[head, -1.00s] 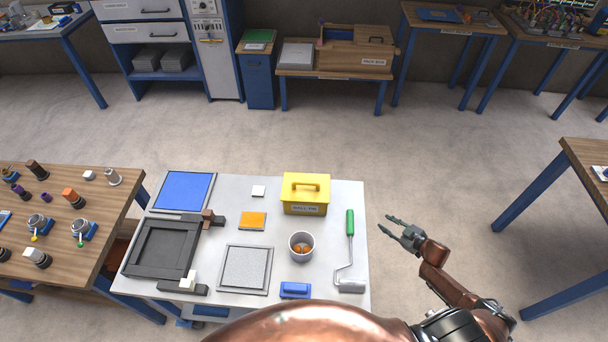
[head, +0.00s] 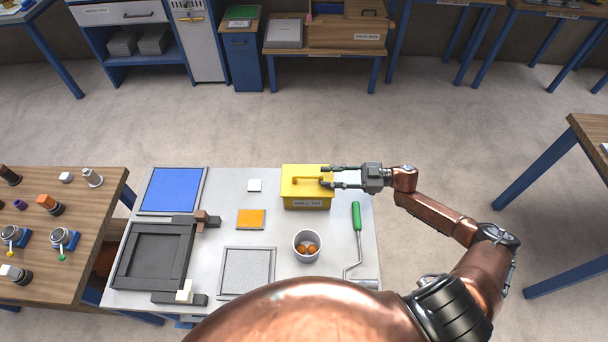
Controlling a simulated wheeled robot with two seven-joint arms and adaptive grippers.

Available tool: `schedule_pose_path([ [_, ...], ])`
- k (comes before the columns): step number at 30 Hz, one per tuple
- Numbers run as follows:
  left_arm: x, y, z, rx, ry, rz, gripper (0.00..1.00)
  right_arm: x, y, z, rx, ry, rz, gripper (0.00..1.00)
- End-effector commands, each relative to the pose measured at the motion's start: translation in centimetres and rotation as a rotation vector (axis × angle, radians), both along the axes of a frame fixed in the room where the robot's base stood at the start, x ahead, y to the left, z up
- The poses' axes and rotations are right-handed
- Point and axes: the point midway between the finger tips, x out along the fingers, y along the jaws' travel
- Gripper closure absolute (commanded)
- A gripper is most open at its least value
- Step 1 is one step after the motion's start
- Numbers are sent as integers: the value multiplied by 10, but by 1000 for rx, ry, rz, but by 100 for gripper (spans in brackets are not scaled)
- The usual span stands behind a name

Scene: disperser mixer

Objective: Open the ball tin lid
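The yellow ball tin (head: 306,198) stands at the back right of the white table, with a label on its front. Its lid (head: 295,171) is on and has a yellow bar handle (head: 309,181) on top. My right gripper (head: 325,176) reaches in from the right above the lid. Its two fingers are apart, one behind and one in front of the handle's right end. I cannot tell whether they touch it. My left gripper is not in view.
A white cup (head: 307,246) with orange balls stands in front of the tin. A green-handled roller (head: 357,220) lies at the right. An orange pad (head: 251,219), a blue panel (head: 173,190) and a dark frame (head: 152,254) lie to the left.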

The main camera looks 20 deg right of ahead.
Motion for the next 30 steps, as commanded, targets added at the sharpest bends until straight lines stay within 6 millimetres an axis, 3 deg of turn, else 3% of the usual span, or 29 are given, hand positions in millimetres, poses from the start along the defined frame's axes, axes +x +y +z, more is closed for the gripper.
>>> schedule_pose_path([
  [15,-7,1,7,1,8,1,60,29,61,2,3,0,1,71],
  [27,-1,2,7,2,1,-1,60,32,68,1,1,0,-1,71],
  [30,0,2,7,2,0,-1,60,32,68,1,1,0,-1,78],
])
